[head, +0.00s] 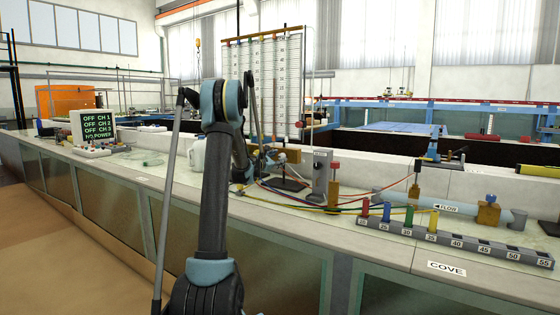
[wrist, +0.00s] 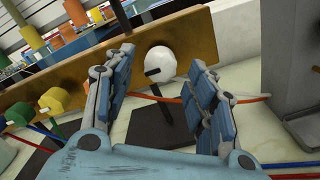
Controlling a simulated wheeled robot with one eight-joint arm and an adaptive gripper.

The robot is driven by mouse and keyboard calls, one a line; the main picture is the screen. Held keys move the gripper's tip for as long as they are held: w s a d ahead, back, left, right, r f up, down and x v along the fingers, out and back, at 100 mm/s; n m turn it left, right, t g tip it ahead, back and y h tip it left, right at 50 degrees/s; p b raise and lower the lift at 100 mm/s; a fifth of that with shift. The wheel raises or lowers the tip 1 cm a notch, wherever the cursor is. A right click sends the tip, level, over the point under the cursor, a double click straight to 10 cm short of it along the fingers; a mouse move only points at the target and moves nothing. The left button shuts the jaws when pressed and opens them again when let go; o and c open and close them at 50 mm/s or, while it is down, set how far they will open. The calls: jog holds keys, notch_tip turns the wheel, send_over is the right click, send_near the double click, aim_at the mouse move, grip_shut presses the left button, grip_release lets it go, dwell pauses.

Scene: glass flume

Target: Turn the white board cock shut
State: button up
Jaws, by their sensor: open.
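The white board cock (wrist: 161,63) shows in the wrist view as a round white knob on a brown wooden board (wrist: 205,40). A dark lever (wrist: 160,92) sticks out from the board below it and bends downward. My gripper (wrist: 162,72) is open, with one blue-padded finger on each side of the cock. I cannot tell whether either finger touches it. In the head view my gripper (head: 264,161) is small and partly hidden by my arm, near the wooden board (head: 292,155). The white cock cannot be made out there.
Yellow (wrist: 54,101) and green (wrist: 18,115) cocks sit left on the same board. Coloured tubes (head: 300,203) run over the bench. A white jug (head: 197,153) stands left of my arm.

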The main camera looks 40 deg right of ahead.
aim_at(281, 157)
jog(key=shift+x, duration=1.9)
jog(key=c, duration=1.1)
